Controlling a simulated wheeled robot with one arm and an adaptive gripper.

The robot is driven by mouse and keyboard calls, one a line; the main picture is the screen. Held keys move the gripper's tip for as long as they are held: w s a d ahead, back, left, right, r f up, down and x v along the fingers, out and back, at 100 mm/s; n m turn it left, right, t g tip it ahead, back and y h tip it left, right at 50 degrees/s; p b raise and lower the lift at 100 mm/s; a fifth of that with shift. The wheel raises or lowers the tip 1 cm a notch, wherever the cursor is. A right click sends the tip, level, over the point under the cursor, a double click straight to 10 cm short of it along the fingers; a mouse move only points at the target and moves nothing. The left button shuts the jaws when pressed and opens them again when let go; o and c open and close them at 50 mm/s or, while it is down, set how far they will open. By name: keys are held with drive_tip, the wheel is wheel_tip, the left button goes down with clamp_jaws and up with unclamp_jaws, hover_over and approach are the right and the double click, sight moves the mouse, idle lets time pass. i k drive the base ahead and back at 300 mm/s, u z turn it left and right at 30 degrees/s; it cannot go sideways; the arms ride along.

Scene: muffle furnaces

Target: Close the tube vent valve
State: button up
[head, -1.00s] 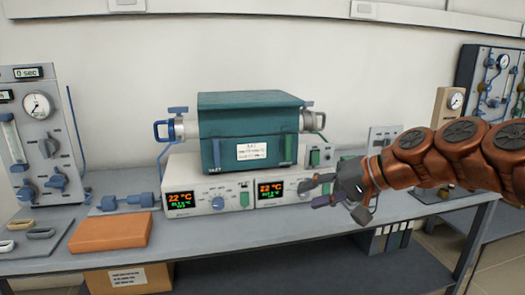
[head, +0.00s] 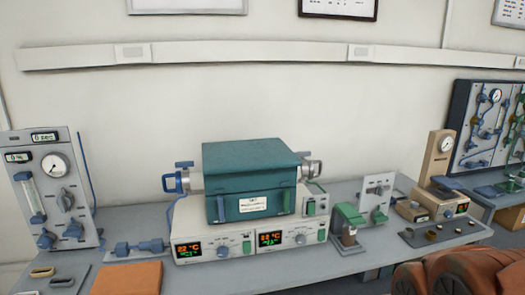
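The teal tube furnace (head: 250,180) sits on white control units (head: 205,228) on the bench. A metal tube end sticks out on its left, with a blue handle (head: 172,183) and a small blue T-shaped valve handle (head: 184,164) on top. A metal end fitting (head: 310,169) shows on the right side. A blue inline valve (head: 122,249) lies on the bench to the left. No label shows which one is the tube vent valve. My gripper is out of view; only my orange arm links show at the lower right.
A grey gauge panel (head: 48,190) stands at the left. An orange block (head: 127,279) lies on the front of the bench. A green device (head: 347,222) and a white panel with a green knob (head: 378,194) stand right of the furnace. The front bench (head: 270,278) is mostly clear.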

sight(64, 202)
drive_tip(key=u, duration=1.7)
drive_tip(key=i, duration=1.05)
drive_tip(key=u, duration=0.7)
